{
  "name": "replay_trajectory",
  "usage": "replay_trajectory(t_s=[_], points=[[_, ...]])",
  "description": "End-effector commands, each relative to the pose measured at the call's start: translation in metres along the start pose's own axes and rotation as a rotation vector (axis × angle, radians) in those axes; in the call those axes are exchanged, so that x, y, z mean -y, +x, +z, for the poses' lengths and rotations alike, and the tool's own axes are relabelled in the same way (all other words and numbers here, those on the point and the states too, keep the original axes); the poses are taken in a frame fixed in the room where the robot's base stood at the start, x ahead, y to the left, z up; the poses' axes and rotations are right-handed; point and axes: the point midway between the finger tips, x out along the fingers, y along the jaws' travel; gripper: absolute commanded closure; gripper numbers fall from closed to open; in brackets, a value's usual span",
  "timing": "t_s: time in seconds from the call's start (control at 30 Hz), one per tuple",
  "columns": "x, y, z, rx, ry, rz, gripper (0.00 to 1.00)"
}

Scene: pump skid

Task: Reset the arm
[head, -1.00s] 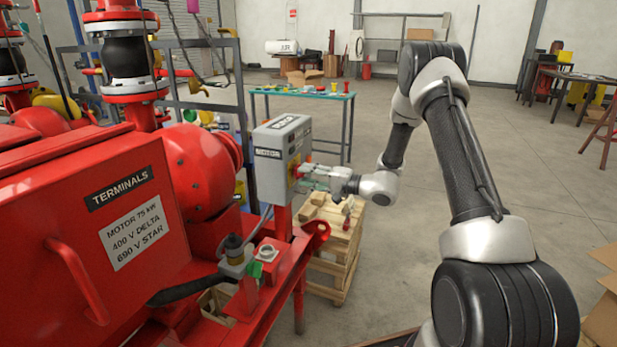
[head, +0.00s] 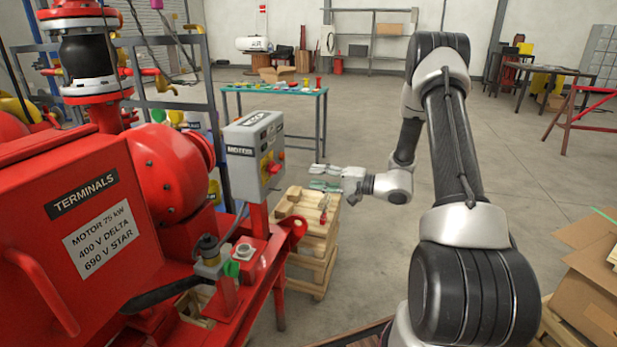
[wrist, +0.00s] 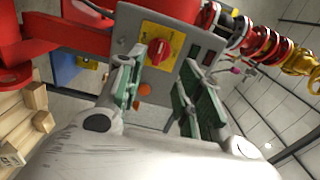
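My arm rises on the right in the head view and bends down to my gripper (head: 318,178), which points left toward the grey motor control box (head: 254,150). The gripper's two green-padded fingers are spread apart with nothing between them, also seen in the wrist view (wrist: 160,100). The box carries a red rotary switch on a yellow plate; in the wrist view the red switch (wrist: 158,52) shows beyond the fingers. The fingertips look clear of the box in the head view.
The red pump skid with its terminals box (head: 85,225) fills the left. A wooden pallet stack (head: 312,255) stands below my gripper. A teal table (head: 275,90) is behind. Cardboard boxes (head: 590,285) are at the lower right. Open floor lies at the centre right.

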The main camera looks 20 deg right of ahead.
Motion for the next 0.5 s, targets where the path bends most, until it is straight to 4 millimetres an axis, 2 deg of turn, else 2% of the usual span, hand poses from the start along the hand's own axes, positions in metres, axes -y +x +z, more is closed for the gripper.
replay_trajectory(t_s=[0.5], points=[[-0.0005, -0.0003, 0.0000, 0.000, 0.034, 0.002, 0.64]])
